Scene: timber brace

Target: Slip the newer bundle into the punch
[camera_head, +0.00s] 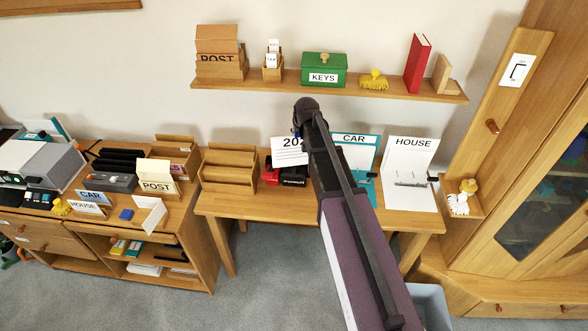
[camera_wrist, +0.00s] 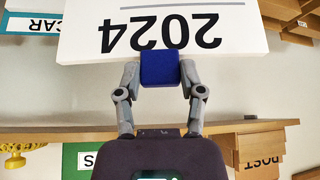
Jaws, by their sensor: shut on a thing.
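My gripper (camera_wrist: 160,72) is shut on the blue clip (camera_wrist: 160,70) at the edge of a white paper bundle marked 2024 (camera_wrist: 225,45). The print reads upside down in the wrist view. In the head view the bundle (camera_head: 289,155) hangs at my gripper (camera_head: 299,133), above the middle table, with part of its number hidden by my arm. A red and black device with white lettering, seemingly the punch (camera_head: 292,179), stands on the table just below the bundle. My arm partly hides it, and I cannot tell whether the bundle touches it.
A wooden sorter (camera_head: 229,168) stands left of the punch. A CAR folder (camera_head: 361,146) and HOUSE folder (camera_head: 410,155) stand right, the former partly behind my arm. A wall shelf (camera_head: 216,84) with a green KEYS box (camera_head: 324,68) is above. A white sheet (camera_head: 150,215) leans on the left cabinet.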

